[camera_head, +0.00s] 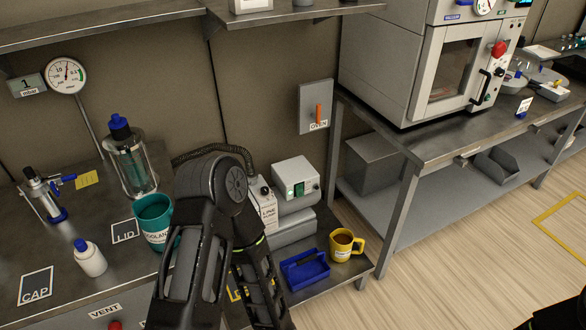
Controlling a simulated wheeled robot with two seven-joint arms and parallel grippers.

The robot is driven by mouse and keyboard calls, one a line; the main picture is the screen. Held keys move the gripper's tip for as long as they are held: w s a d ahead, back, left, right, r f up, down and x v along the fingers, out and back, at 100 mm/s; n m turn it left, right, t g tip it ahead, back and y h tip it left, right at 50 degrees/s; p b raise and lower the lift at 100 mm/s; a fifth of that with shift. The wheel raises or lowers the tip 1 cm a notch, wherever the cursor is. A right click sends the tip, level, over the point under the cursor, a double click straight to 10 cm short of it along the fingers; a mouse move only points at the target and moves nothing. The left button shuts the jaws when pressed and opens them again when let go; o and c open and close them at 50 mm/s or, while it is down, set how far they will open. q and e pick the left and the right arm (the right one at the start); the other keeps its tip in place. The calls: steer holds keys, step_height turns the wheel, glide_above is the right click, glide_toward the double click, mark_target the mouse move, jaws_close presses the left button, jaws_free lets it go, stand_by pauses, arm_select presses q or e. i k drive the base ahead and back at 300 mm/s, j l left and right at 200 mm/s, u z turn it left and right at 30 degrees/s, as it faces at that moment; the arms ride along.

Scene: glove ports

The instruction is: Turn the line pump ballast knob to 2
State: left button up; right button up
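Neither gripper shows; part of my other arm seems to show at bottom right.
A blue tray (305,270) and a yellow mug (345,245) stand before the pump. On the left bench are a teal mug (153,222), a glass bottle (131,160) and a white bottle (90,258). An oven (430,65) stands on the right table. Open floor lies right.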

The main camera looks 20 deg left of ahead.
mark_target(265, 189)
steer(key=i+j, duration=0.5)
steer(key=i, duration=0.6)
steer(key=l+z, duration=0.05)
